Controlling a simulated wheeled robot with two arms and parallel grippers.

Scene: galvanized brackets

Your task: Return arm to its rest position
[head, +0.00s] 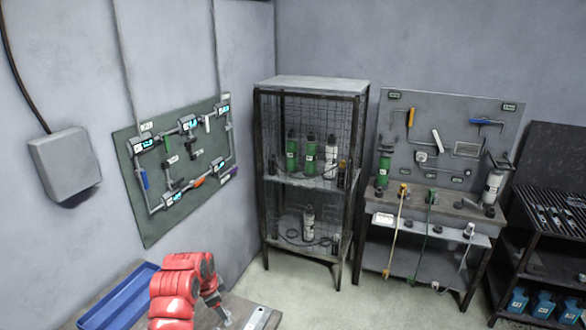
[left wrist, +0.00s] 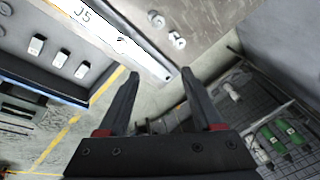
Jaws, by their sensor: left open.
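My red left arm (head: 180,290) rises at the bottom left of the head view, over the near workbench. Part of its dark gripper shows low beside it, mostly hidden or cut off by the frame edge. In the left wrist view my left gripper (left wrist: 160,74) has its two dark fingers well apart, with nothing between them. My right gripper is in neither view.
A blue tray (head: 118,297) sits at the bottom left. A panel with pipes and gauges (head: 152,218) hangs on the left wall. A wire-mesh cabinet (head: 312,84) with green bottles (head: 292,150) stands in the corner. A tool bench (head: 450,240) stands right. Open floor (head: 385,300) lies between.

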